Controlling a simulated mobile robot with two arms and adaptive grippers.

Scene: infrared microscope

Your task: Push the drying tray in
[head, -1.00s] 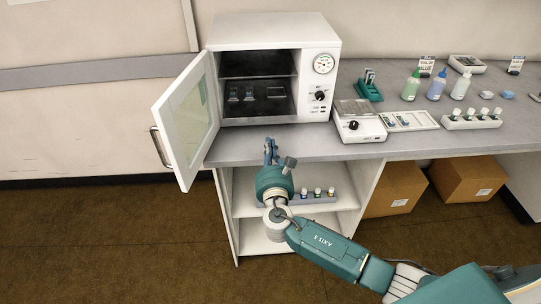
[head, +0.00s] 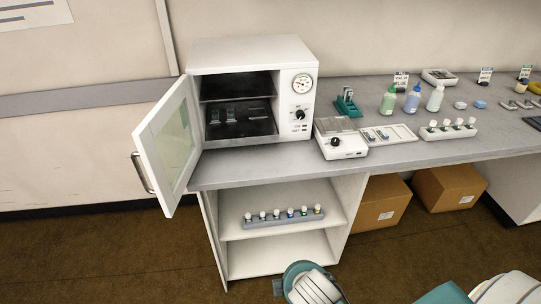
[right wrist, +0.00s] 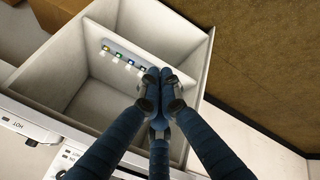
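The white drying oven (head: 250,52) stands on the bench with its door (head: 170,145) swung wide open to the left. Inside its dark chamber, the dark drying tray (head: 250,128) lies low and carries a few small items (head: 230,115). The tray appears to lie within the chamber; its exact depth is hard to tell. My right gripper (right wrist: 155,76) shows in the right wrist view with its blue fingers together and nothing seen between them. It is below the bench in front of the open shelves, apart from the tray. My left gripper is in neither view.
Open white shelves (head: 285,247) under the bench hold a rack of small vials (head: 285,217). A balance-like device (head: 341,140) stands right of the oven, then a slide tray (head: 389,134) and bottles. Cardboard boxes (head: 380,203) sit beneath. The floor in front is clear.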

